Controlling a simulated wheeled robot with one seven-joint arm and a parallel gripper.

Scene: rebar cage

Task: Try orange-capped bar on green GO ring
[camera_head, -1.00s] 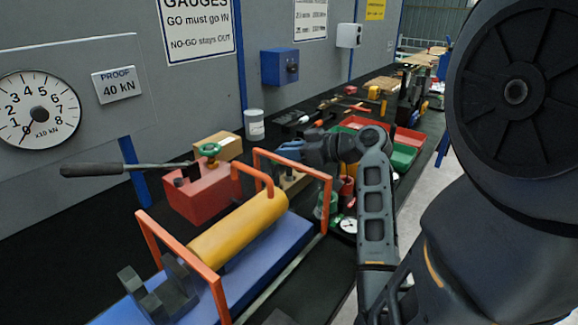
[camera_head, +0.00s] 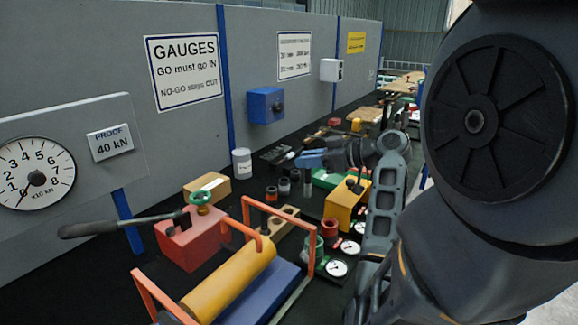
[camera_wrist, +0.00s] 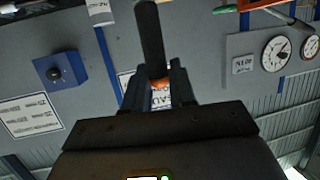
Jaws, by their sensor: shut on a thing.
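My gripper (camera_head: 312,158) is raised above the bench in the head view. In the wrist view my gripper (camera_wrist: 158,92) is shut on a dark bar (camera_wrist: 152,38); its orange cap (camera_wrist: 160,83) sits between the fingers, and the dark length sticks out beyond them. I cannot make out the bar clearly in the head view.
An orange frame (camera_head: 247,215) around a yellow cylinder (camera_head: 230,282) stands in front of the rings. A red pump (camera_head: 190,240) is left, a yellow box (camera_head: 344,208) right. A wooden block (camera_head: 283,221), several small cylinders (camera_head: 284,186) and round dials (camera_head: 337,268) are close by.

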